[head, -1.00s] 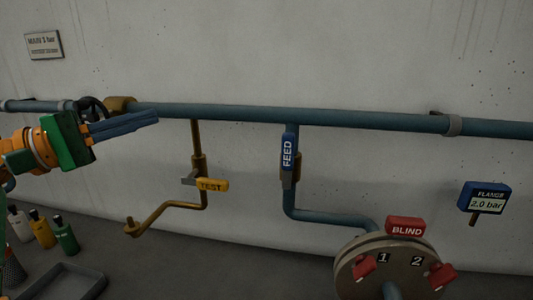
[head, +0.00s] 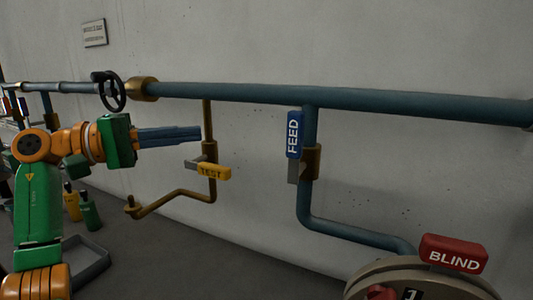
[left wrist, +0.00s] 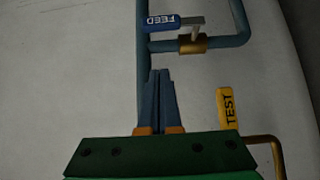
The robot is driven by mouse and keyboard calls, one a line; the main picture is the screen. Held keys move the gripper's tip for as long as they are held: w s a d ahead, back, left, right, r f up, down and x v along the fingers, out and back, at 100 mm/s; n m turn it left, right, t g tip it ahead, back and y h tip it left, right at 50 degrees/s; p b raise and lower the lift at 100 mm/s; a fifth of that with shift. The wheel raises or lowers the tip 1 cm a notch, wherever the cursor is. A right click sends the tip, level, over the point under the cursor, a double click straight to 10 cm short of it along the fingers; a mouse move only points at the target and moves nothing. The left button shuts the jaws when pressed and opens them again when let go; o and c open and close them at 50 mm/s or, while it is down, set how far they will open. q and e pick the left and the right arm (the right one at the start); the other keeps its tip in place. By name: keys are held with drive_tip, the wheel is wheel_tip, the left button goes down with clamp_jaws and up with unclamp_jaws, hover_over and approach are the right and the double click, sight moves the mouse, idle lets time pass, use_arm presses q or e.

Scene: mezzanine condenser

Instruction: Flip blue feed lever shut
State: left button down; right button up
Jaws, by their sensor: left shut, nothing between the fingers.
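The blue FEED lever (head: 294,134) stands upright, in line with its vertical blue pipe, beside a brass valve body (head: 311,162). It also shows in the left wrist view (left wrist: 163,22), beyond the fingertips. My left gripper (head: 200,134) is shut and empty, its fingers pointing right toward the FEED lever with a clear gap between. In the left wrist view the closed fingers (left wrist: 160,75) point up toward the FEED valve. My right gripper is in neither view.
The yellow TEST lever (head: 213,172) lies level just below my left fingertips. A black handwheel (head: 111,92) is on the main blue pipe (head: 400,100). A red BLIND tag (head: 453,254) tops a round flange at lower right. A grey tray (head: 88,262) and bottles are at lower left.

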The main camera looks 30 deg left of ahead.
sight(294, 149)
use_arm(q)
drive_tip(key=shift+x, duration=0.75)
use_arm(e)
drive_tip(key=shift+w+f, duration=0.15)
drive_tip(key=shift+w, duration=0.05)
use_arm(q)
drive_tip(key=s+d+p+x, duration=0.2)
drive_tip(key=p+x, duration=0.1)
drive_tip(key=x, duration=0.9)
drive_tip(key=shift+w+d+f+p, duration=0.3)
drive_tip(key=shift+p, duration=0.05)
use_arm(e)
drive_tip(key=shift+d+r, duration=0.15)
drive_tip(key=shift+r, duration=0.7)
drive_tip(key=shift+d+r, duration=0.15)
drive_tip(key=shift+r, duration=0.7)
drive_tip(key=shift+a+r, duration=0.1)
use_arm(q)
drive_tip(key=shift+d+r+m+g+y+p, duration=0.2)
drive_tip(key=shift+m+g+y+p, duration=0.1)
drive_tip(key=shift+p, duration=0.25)
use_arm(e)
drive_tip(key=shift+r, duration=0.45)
